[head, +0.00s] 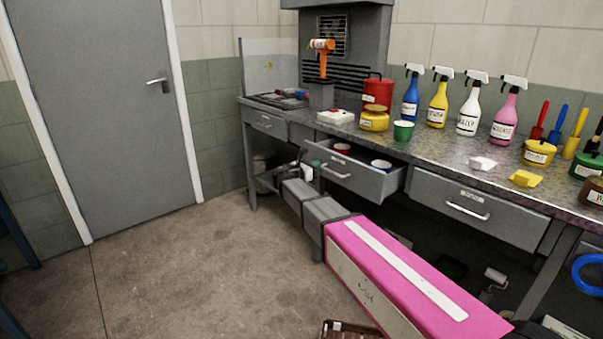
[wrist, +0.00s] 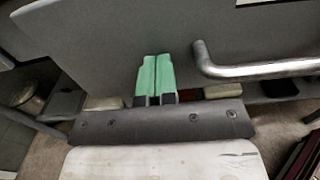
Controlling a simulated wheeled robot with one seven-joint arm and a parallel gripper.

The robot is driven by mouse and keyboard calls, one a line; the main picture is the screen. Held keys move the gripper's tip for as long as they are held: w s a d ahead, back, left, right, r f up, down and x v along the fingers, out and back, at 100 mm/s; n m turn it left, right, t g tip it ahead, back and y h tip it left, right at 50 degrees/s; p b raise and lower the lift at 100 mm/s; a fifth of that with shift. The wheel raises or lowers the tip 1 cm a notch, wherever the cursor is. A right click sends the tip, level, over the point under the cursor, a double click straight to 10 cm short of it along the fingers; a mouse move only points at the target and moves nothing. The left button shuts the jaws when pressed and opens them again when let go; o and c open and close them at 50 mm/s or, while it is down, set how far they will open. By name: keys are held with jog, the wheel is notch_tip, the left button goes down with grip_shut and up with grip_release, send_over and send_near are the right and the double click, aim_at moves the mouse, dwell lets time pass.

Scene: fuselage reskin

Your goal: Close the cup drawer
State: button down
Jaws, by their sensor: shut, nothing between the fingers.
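The cup drawer (head: 352,180) is the open drawer in the middle of the grey workbench. It stands pulled out, with a red cup (head: 342,148) and a blue-and-white cup (head: 381,165) inside. Its bar handle (head: 336,173) is on the front, and it shows large in the wrist view (wrist: 255,70). My gripper (wrist: 155,60) has green fingertips pressed together with nothing between them. They point at the grey drawer front (wrist: 110,40), left of the handle. In the head view my gripper is small at the drawer's left front end. I cannot tell whether the fingertips touch the front.
A shut drawer (head: 480,208) sits to the right and another (head: 268,124) to the left. The bench top (head: 455,155) holds spray bottles, tins, a green cup (head: 403,131) and tools. A grey door (head: 105,90) is at left. The concrete floor (head: 190,265) before it is clear.

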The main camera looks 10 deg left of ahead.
jog(key=x, duration=1.2)
jog(key=shift+w+d, duration=0.25)
jog(key=shift+w, duration=0.1)
jog(key=shift+w, duration=0.1)
